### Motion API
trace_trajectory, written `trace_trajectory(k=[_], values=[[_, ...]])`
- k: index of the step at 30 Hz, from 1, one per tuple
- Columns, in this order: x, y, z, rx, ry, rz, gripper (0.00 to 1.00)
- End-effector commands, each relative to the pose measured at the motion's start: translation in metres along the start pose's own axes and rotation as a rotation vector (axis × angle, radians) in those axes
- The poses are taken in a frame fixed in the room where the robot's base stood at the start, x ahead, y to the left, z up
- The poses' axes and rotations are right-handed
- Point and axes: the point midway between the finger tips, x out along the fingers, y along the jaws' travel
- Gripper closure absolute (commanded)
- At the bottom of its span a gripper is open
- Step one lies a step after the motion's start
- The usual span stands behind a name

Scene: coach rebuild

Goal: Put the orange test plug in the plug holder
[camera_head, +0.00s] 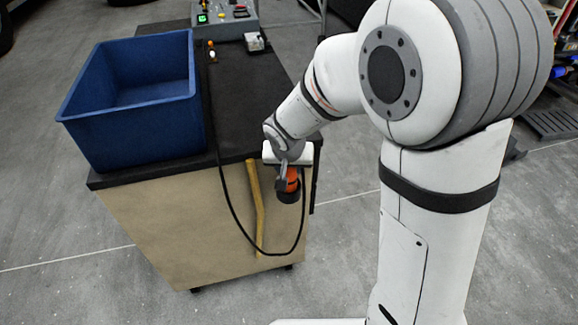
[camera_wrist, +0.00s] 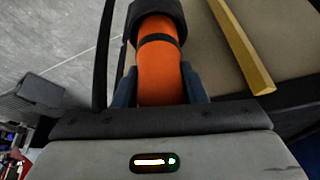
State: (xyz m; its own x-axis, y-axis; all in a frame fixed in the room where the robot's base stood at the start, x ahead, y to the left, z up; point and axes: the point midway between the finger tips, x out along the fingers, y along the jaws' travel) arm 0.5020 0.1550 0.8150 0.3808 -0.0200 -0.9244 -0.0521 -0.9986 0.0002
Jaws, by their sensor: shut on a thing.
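The orange test plug (camera_head: 292,180) hangs in my gripper (camera_head: 285,172) in front of the cart's near edge, below the level of the cart top. In the wrist view the plug (camera_wrist: 160,75) has an orange body with a dark band and a thick black end. The two fingers of my gripper (camera_wrist: 160,90) are shut on either side of its orange body. A black cable (camera_head: 230,205) loops down over the cart's front near the plug. I cannot pick out the plug holder with certainty in either view.
The cart (camera_head: 160,225) has a black top with a blue bin (camera_head: 125,140) at left. A control box (camera_head: 222,20) with buttons and a small grey block (camera_head: 254,41) stand at its far end. A yellow strip (camera_head: 256,205) runs down the cart's front.

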Motion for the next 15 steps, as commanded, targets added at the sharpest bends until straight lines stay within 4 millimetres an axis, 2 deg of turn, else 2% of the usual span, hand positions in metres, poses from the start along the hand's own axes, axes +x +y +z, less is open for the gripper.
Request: trace_trajectory(k=[15], values=[[0.007, -0.0001, 0.0026, 0.0, 0.001, 0.0, 0.92]])
